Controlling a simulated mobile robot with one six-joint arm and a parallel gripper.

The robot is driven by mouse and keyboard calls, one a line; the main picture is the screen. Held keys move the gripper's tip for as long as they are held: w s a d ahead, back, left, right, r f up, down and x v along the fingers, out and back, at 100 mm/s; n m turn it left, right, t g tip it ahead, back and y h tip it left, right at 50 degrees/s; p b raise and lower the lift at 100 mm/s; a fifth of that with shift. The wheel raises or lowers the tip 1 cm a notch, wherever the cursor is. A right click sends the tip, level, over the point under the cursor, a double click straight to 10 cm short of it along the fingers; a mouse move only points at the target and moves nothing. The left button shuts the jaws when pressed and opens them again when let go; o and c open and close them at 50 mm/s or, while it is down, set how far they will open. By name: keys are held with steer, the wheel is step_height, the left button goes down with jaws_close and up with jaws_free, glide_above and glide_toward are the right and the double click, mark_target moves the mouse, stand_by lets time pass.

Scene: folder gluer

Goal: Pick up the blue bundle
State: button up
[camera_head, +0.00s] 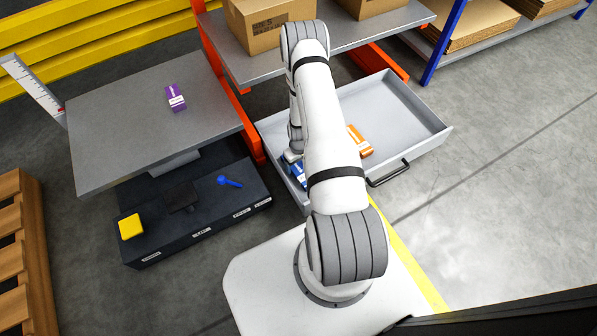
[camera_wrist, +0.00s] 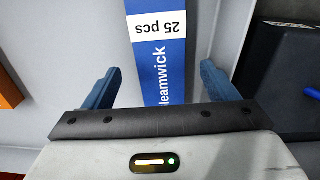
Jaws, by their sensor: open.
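The blue bundle (camera_wrist: 172,70) has a white band reading "25 pcs" and a white edge. In the wrist view it lies between the two blue fingers of my gripper (camera_wrist: 165,88), with a gap on each side. My gripper is open. In the head view the blue bundle (camera_head: 299,173) shows at the left end of the open grey drawer (camera_head: 418,112), partly hidden by my arm. My gripper is mostly hidden there too.
An orange bundle (camera_head: 359,141) lies in the same drawer, right of my arm. A purple box (camera_head: 175,97) sits on the grey table (camera_head: 120,135). A dark bench (camera_head: 190,225) below holds a yellow block (camera_head: 131,227) and a blue tool (camera_head: 229,181). Cardboard boxes (camera_head: 262,28) stand above the drawer.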

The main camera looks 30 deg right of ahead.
step_height(320, 180, down, 3)
steer(key=shift+f+b, duration=0.15)
steer(key=shift+b, duration=0.3)
steer(key=c, duration=1.1)
steer(key=shift+c, duration=0.2)
